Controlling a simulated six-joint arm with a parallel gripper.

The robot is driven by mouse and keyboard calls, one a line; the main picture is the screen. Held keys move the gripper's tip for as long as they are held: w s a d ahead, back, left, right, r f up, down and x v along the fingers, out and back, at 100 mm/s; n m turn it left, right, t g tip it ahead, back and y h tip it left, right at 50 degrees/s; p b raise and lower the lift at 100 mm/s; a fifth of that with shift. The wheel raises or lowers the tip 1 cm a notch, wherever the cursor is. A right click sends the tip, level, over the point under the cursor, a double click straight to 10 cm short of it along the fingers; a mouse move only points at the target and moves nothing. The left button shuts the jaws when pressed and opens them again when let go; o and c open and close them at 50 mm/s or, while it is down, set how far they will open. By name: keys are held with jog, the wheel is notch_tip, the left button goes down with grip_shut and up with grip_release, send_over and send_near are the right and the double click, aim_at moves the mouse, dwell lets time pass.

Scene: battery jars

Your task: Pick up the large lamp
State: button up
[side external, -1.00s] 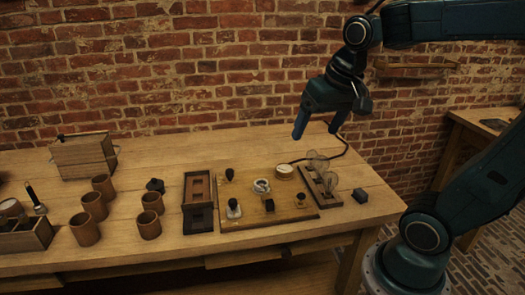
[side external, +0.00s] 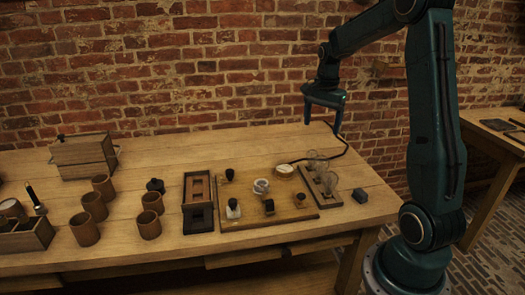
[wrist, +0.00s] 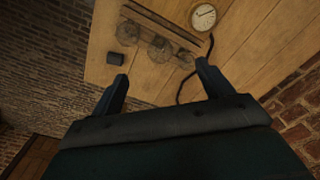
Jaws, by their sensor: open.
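Clear glass lamps stand in a dark wooden rack (side external: 327,200) at the right end of the board. The wrist view shows three round globes in a row: one at the left (wrist: 128,33), a middle one (wrist: 160,48) and a smaller one at the right (wrist: 186,60). I cannot tell surely which is the large lamp; the left and middle globes look close in size. My gripper (side external: 322,117) is open and empty, above and behind the rack, with its fingers pointing down. In the wrist view, its fingertips (wrist: 162,71) frame the area just below the globes.
A dark block (side external: 360,195) lies right of the rack. A black cable (side external: 335,150) curves behind the lamps. A round dial (side external: 284,170) and several fittings sit on the wooden board (side external: 240,217). Brown jars (side external: 150,224) stand further left. The brick wall is close behind the table.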

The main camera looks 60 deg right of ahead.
aim_at(321, 161)
jog(key=shift+m, duration=0.6)
jog(key=shift+s+d+f, duration=0.1)
jog(key=shift+d+f, duration=0.35)
jog(key=shift+f, duration=1.3)
jog(key=shift+s+d+f, duration=0.1)
jog(key=shift+d+f, duration=0.3)
jog(key=shift+f, duration=1.3)
jog(key=shift+d+f, duration=0.45)
jog(key=shift+f, duration=1.3)
jog(key=shift+f, duration=0.1)
jog(key=shift+d+f, duration=0.1)
jog(key=shift+f, duration=2.4)
jog(key=c, duration=1.1)
